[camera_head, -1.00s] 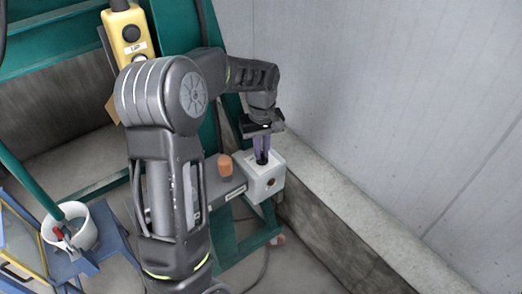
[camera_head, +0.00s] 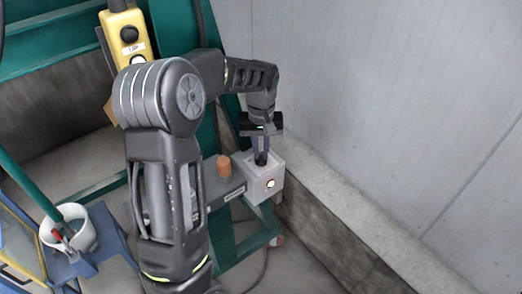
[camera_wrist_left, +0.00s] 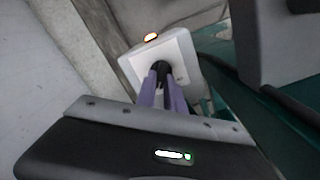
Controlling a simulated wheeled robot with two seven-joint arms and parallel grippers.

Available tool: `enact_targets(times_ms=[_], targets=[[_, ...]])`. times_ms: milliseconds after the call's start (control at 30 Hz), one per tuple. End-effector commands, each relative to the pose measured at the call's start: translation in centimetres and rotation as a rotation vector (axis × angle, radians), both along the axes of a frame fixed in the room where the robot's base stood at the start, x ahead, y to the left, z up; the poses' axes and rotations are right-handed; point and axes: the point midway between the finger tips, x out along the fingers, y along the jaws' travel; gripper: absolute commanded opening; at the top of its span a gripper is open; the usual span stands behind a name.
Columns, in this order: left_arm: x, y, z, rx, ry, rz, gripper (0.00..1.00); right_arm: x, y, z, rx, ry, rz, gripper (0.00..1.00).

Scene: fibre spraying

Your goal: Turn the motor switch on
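The motor switch box (camera_head: 258,191) is a pale box on the green frame, seen right of centre in the head view. It also fills the upper middle of the left wrist view (camera_wrist_left: 185,55). A black switch knob (camera_wrist_left: 160,68) stands out from its face. A small lamp (camera_head: 270,184) on the box glows, and it also glows in the left wrist view (camera_wrist_left: 151,37). My left gripper (camera_head: 261,154) is at the knob, its purple fingers (camera_wrist_left: 161,88) shut on the knob from both sides. The knob's tip is partly hidden between the fingers. My right gripper is out of view.
An orange-brown knob (camera_head: 223,166) stands just left of the box. A yellow pendant control (camera_head: 126,38) hangs at the upper left. A white bucket (camera_head: 80,238) stands at the lower left. A grey wall (camera_head: 390,100) and concrete ledge (camera_head: 330,190) lie close on the right.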

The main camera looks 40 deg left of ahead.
Motion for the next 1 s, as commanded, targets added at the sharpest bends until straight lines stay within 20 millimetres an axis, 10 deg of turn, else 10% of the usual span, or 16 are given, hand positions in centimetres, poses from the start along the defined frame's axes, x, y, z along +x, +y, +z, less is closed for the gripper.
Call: enact_targets(times_ms=[567,1000], targets=[[0.0,0.0,0.4,0.000,-0.001,0.002,0.33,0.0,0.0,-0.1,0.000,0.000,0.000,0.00],[0.1,0.0,6.6,0.000,-0.001,0.002,0.33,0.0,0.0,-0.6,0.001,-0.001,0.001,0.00]])
